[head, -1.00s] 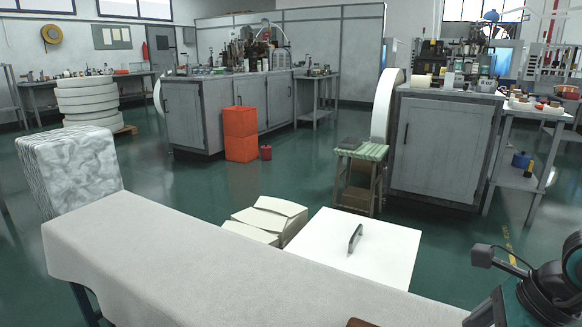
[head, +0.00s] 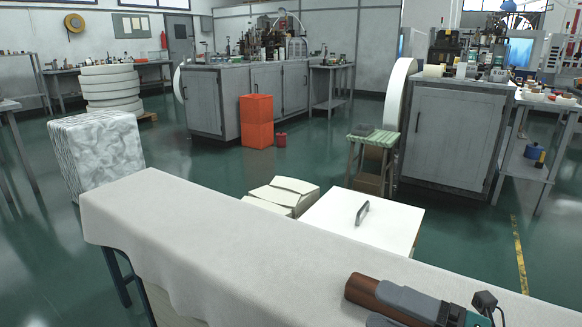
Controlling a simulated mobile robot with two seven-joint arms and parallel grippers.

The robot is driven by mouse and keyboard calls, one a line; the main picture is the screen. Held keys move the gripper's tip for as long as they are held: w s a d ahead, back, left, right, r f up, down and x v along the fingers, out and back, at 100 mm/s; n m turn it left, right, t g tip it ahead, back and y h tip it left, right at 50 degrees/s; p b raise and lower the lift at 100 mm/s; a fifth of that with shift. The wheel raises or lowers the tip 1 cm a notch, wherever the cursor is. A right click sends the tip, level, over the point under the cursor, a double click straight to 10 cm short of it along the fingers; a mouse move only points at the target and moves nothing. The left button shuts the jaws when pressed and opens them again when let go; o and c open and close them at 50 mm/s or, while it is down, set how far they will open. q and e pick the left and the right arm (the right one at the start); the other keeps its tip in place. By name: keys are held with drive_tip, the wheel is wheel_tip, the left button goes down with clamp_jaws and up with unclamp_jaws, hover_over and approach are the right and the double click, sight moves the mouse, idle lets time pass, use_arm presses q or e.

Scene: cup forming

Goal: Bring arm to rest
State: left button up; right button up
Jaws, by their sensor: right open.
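My right gripper (head: 382,306) is at the bottom right in the head view, over the cloth-covered table (head: 230,225). Its grey fingers are apart, one on each side of a brown, rounded object (head: 360,287). I cannot tell whether the fingers touch it. The fingers and the frame edge hide part of this object, which appears to lie on the table near its front. My left gripper is not in view.
Behind the table are a white board with a dark handle (head: 335,220) and stacked pale boxes (head: 268,198). A marbled block (head: 97,155) stands left. The table's left half is clear.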

drive_tip(key=w+d+f+m+t+h, duration=0.1)
drive_tip(key=d+f+m+t+h, duration=0.3)
drive_tip(key=m, duration=0.6)
drive_tip(key=w+f+m+t+h, duration=0.1)
drive_tip(key=f+m+t+h, duration=0.1)
drive_tip(key=f+m+h, duration=0.6)
drive_tip(key=s+a+f+m+g+p, duration=0.1)
drive_tip(key=s+a+f+m+g, duration=0.45)
drive_tip(key=s+f+m, duration=0.5)
use_arm(q)
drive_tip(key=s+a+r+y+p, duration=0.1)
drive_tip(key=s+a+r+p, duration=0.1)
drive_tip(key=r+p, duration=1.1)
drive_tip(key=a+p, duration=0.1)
drive_tip(key=p, duration=0.4)
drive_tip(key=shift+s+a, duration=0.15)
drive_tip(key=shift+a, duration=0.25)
use_arm(e)
drive_tip(key=d+r+h, duration=0.1)
drive_tip(key=d+r, duration=0.1)
drive_tip(key=r, duration=0.4)
drive_tip(key=w+d+r+m+h, duration=0.1)
drive_tip(key=d+r, duration=0.2)
drive_tip(key=r, duration=0.4)
drive_tip(key=shift+w+r, duration=0.2)
drive_tip(key=shift+r, duration=0.05)
